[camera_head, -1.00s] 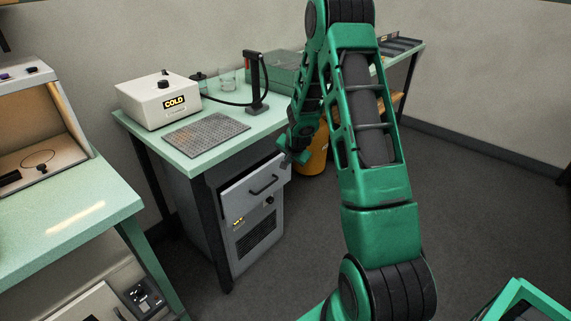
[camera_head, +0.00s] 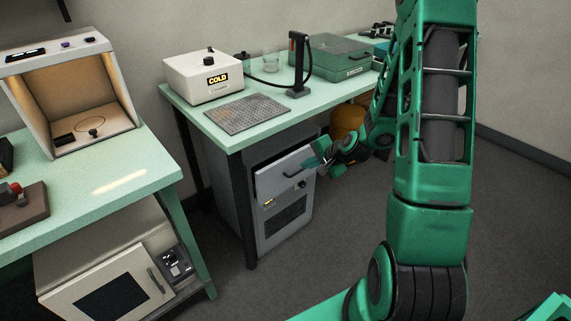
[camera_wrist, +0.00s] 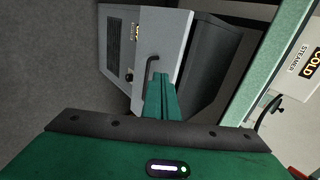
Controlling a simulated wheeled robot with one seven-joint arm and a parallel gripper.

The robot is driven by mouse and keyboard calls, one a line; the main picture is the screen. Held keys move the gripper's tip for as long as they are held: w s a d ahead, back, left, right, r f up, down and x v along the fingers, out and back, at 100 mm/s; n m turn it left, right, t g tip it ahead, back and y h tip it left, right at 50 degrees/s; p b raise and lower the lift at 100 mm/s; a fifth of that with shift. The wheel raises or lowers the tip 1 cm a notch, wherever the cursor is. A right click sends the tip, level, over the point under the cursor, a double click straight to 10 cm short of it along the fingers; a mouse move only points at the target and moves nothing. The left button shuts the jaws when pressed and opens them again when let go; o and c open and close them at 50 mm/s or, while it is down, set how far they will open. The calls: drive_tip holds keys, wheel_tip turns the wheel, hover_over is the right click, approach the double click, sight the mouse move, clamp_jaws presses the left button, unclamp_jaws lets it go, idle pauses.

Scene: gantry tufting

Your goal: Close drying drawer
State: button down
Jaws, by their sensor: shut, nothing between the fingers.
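The drying drawer (camera_head: 270,180) is the grey top front of the cabinet under the mint table, with a dark handle (camera_head: 295,174). A dark gap shows along its top edge, so it looks slightly open; how far I cannot tell. In the wrist view the drawer front (camera_wrist: 172,32) and its handle (camera_wrist: 151,66) are straight ahead. My gripper (camera_head: 309,163) is at the right part of the drawer front, by the handle. Its green fingers (camera_wrist: 159,82) are shut and empty, pointing at the front. Whether they touch it is unclear.
The mint table (camera_head: 225,140) bears a white COLD steamer (camera_head: 203,82), a perforated plate (camera_head: 245,114), a dark stand (camera_head: 298,65) and a green case (camera_head: 335,55). Its dark leg (camera_head: 245,215) stands left of the cabinet (camera_head: 287,222). An orange container (camera_head: 347,120) is behind my arm. The floor in front is clear.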

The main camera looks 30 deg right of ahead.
drive_tip(key=a, duration=0.1)
approach(277, 162)
drive_tip(key=f, duration=0.1)
drive_tip(key=w+f, duration=0.1)
drive_tip(key=f, duration=0.1)
drive_tip(key=w+f, duration=0.1)
drive_tip(key=f, duration=0.1)
drive_tip(key=shift+a+f, duration=0.1)
drive_tip(key=shift+w+a, duration=0.1)
drive_tip(key=shift+w, duration=0.4)
drive_tip(key=w, duration=0.2)
drive_tip(key=w+a, duration=0.1)
drive_tip(key=w, duration=0.1)
drive_tip(key=shift+w+a, duration=0.1)
drive_tip(key=shift+w, duration=0.1)
